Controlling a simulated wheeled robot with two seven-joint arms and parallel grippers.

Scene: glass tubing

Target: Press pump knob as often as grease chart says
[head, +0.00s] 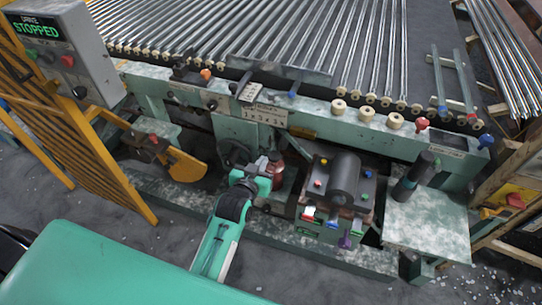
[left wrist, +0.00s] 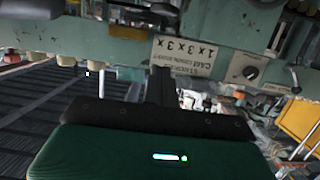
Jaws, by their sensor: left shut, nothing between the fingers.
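The chart plate (head: 265,113) is fixed to the green machine frame, above my left gripper. It also shows in the left wrist view (left wrist: 185,53), upside down, with large marks that seem to read 1x 3x 3x; its small lettering is unclear. My left gripper (head: 262,172) is shut and empty, low in front of the frame. In the left wrist view its dark fingers (left wrist: 161,86) point toward the plate. A dark red, rounded part (head: 275,164) is just beyond the gripper; I cannot tell whether it is the pump knob or whether they touch. My right gripper is out of view.
A grey control box (head: 72,58) reading STOPPED and a yellow guard (head: 95,140) stand at the left. A dark motor-like block (head: 343,178) with coloured knobs is right of the gripper, then a green ledge (head: 432,225). Glass tubes (head: 300,40) lie above.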

